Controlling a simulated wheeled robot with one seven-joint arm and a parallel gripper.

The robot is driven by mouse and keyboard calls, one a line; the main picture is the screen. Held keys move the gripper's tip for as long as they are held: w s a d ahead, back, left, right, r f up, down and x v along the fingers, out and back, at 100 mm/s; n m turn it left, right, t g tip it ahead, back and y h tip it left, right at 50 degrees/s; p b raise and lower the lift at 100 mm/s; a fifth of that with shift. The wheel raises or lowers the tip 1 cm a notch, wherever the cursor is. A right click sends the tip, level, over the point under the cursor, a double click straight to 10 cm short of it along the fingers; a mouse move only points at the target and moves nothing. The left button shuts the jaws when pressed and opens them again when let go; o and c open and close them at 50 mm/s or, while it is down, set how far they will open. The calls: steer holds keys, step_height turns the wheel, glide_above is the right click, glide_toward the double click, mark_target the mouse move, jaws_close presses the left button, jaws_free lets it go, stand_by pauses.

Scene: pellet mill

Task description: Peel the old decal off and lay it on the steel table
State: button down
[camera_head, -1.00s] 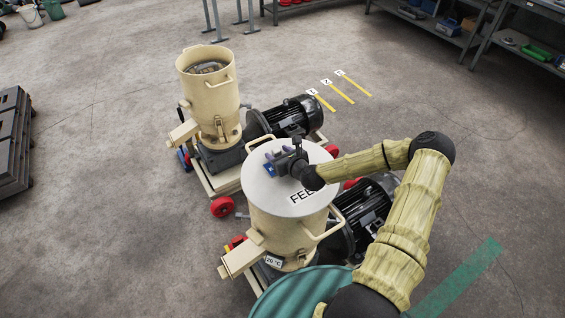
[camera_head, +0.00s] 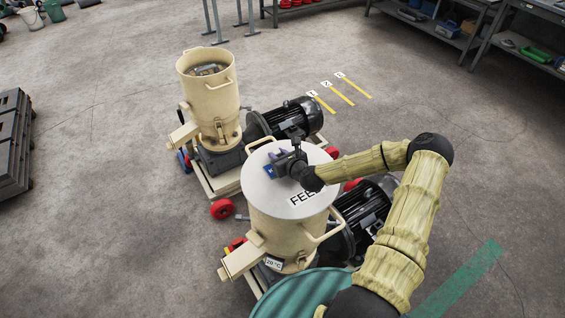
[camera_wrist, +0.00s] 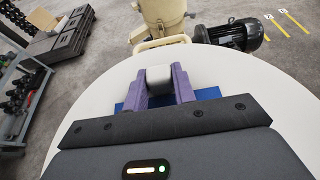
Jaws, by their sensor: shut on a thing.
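A blue flat patch, seemingly the decal (camera_wrist: 207,94), lies under my gripper on the pale round lid (camera_wrist: 232,62); it also shows in the head view (camera_head: 269,171). My gripper (camera_wrist: 159,80) has purple fingers closed on a small grey rounded block at the blue patch. The gripper and fingers hide much of the patch, and I cannot tell whether any of it is lifted. In the head view my gripper (camera_head: 275,158) is low over the lid. Grey metal benches (camera_head: 535,8) stand at the upper right; I cannot tell which is the steel table.
The lid tops a cream mill (camera_head: 275,232) with handles and a black motor (camera_head: 362,215). A second, open cream mill (camera_head: 208,105) stands behind it. A teal ribbed drum (camera_head: 285,300) is in front. Dark stacked blocks (camera_head: 12,140) are at left. Open floor lies to the right.

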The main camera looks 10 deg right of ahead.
mark_target(278, 153)
steer(key=shift+r+p, duration=2.35)
steer(key=shift+r, duration=1.2)
